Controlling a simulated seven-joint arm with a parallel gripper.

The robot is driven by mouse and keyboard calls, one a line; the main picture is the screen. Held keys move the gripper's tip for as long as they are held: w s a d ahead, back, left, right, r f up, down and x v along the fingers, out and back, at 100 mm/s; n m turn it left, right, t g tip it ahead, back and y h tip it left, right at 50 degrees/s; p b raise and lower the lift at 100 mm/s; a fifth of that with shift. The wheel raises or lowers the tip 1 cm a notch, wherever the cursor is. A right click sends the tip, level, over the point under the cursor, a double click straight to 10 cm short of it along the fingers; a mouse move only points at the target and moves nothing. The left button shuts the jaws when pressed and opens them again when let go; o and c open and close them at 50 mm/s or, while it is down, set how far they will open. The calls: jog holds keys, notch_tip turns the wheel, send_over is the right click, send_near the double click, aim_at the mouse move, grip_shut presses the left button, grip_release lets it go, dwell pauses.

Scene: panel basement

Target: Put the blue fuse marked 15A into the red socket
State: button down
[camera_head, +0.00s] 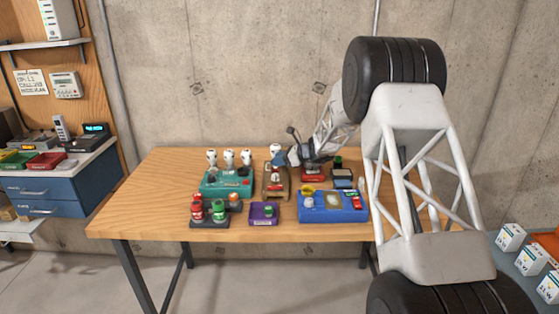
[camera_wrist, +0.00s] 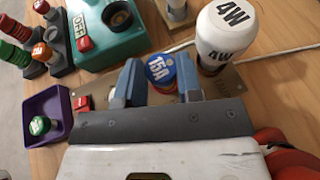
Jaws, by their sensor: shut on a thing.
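My gripper (camera_wrist: 158,75) is shut on the blue fuse (camera_wrist: 160,68), which stands between the two fingers with its 15A label facing the wrist camera. The fuse is over a brown board (camera_wrist: 232,80); I cannot tell whether its lower end sits in the board. A red block (camera_head: 313,173) lies right of the board, partly under my arm. It also shows blurred at lower right in the wrist view (camera_wrist: 292,158). No socket opening is clear.
A white 4W bulb (camera_wrist: 219,40) stands close right of the fuse. A teal box (camera_head: 227,183) with bulbs behind it, a fuse rack (camera_head: 210,222), a purple tray (camera_head: 263,222) and a blue tray (camera_head: 333,214) crowd the table. The table's left end is clear.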

jog(key=shift+f, duration=0.6)
dwell(0.5)
jog(key=c, duration=1.1)
grip_release()
jog(key=shift+o, duration=0.2)
jog(key=shift+d, duration=0.15)
jog(key=v, duration=1)
jog(key=shift+d+r, duration=0.2)
jog(key=shift+d, duration=0.05)
jog(key=shift+s, duration=0.1)
jog(key=shift+s+r, duration=0.1)
